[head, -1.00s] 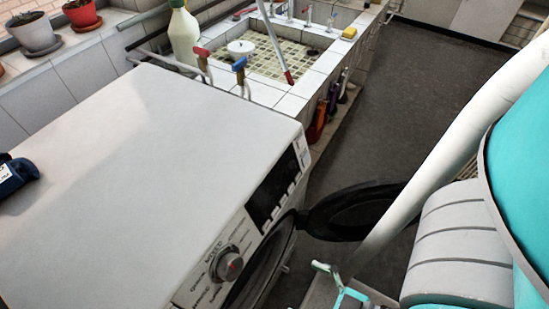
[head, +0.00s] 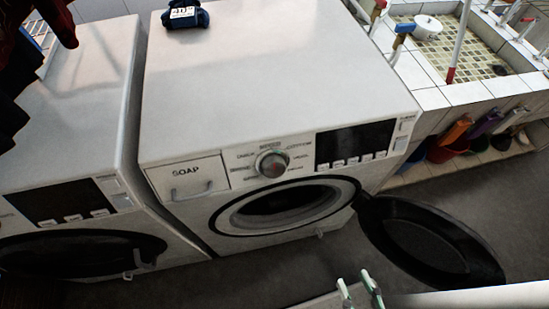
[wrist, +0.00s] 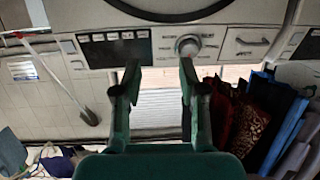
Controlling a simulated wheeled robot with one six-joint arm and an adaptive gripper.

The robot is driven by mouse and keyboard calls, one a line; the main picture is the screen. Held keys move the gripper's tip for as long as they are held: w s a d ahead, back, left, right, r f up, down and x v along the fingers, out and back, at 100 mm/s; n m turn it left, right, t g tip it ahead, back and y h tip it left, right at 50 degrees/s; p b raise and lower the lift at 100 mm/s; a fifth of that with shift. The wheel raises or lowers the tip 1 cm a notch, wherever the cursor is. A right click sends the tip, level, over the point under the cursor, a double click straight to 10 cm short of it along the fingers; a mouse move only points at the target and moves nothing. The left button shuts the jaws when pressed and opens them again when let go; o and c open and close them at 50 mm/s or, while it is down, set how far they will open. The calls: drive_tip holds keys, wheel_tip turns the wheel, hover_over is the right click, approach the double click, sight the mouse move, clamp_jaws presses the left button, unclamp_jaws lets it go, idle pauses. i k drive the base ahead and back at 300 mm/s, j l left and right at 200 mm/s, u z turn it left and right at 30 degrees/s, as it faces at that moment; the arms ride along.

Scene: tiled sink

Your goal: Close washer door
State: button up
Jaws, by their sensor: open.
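The white washer (head: 255,80) stands in the middle of the head view, with its round drum opening (head: 285,207) uncovered. Its black round door (head: 430,240) stands wide open, swung out to the right from the hinge at the opening's right edge. My gripper (head: 358,286) shows at the bottom of the head view, fingers apart and empty, in front of the washer and left of the door. In the wrist view my gripper (wrist: 159,75) points toward the washer front, where the knob (wrist: 187,46) and display panel (wrist: 115,50) appear upside down. The open door is not clearly visible there.
A second washer (head: 65,100) with a dark door (head: 80,253) stands at left. A dark blue item (head: 185,16) lies on the washer. Floor between me and the washer looks clear.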

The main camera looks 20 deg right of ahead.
sight(441, 252)
drive_tip(key=k+l+u, duration=0.2)
drive_tip(key=l, duration=0.35)
drive_tip(key=k+l+u, duration=0.25)
drive_tip(key=l, duration=0.25)
drive_tip(key=k+l+u, duration=0.2)
drive_tip(key=k+l, duration=0.2)
drive_tip(key=l+u, duration=0.1)
drive_tip(key=l, duration=0.5)
drive_tip(key=k+l+u, duration=0.1)
drive_tip(key=l, duration=0.45)
drive_tip(key=k+l+z, duration=0.15)
drive_tip(key=k, duration=0.3)
drive_tip(key=k+l+z, duration=0.1)
drive_tip(key=k, duration=0.3)
drive_tip(key=k+j+z, duration=0.15)
drive_tip(key=k+l, duration=0.05)
drive_tip(key=k, duration=0.05)
